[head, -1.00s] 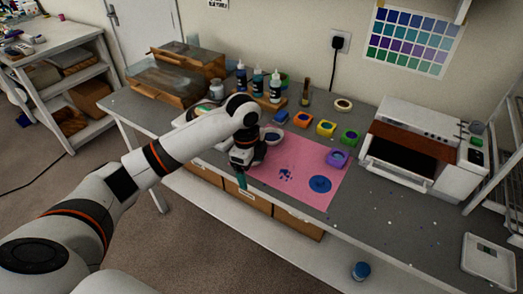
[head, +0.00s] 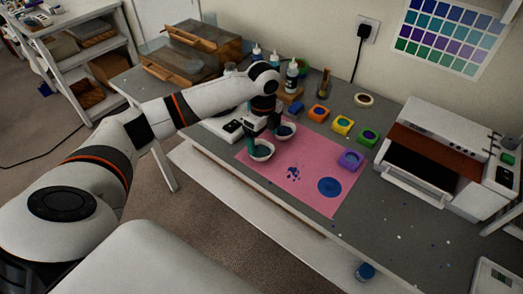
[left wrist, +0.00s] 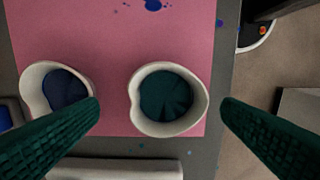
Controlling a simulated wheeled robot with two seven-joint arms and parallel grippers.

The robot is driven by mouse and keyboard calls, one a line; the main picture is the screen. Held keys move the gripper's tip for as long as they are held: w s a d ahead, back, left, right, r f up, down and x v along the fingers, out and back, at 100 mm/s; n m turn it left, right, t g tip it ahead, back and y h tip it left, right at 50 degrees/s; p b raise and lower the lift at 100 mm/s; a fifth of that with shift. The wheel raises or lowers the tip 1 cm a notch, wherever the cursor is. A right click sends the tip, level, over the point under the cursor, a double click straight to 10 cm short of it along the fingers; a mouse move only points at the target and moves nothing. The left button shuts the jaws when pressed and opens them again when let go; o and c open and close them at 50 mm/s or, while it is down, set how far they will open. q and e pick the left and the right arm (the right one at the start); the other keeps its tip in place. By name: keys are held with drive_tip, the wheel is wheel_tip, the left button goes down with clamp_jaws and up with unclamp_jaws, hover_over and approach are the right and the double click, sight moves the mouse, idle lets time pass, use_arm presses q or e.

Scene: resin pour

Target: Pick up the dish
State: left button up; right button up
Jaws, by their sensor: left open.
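Two white lipped dishes stand on the pink mat (head: 313,197). The nearer dish (head: 262,155) holds dark teal liquid, and it also shows in the left wrist view (left wrist: 136,98). The farther dish (head: 287,136) holds dark blue liquid and is at the left in the left wrist view (left wrist: 31,90). My left gripper (head: 263,135) is open. Its green fingers lie on either side of the teal dish in the left wrist view (left wrist: 160,106), with gaps to it. One finger overlaps the blue dish's edge in that view; contact cannot be told. My right gripper is out of view.
Colour pots, such as the yellow pot (head: 342,125) and the purple pot (head: 350,160), stand right of the dishes. Bottles (head: 292,77) stand behind. A white flat device (head: 222,124) lies left of the mat. A white machine (head: 430,150) is at right.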

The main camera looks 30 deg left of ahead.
sight(261, 155)
use_arm(q)
drive_tip(key=f, duration=0.1)
drive_tip(key=f+p, duration=0.1)
drive_tip(key=f, duration=0.2)
drive_tip(key=shift+s+a+f, duration=0.2)
drive_tip(key=shift+s, duration=0.15)
drive_tip(key=shift+w+f, duration=0.1)
drive_tip(key=shift+f, duration=0.2)
drive_tip(key=c, duration=1)
wheel_tip(261, 155, up, 10)
drive_tip(key=b, duration=0.1)
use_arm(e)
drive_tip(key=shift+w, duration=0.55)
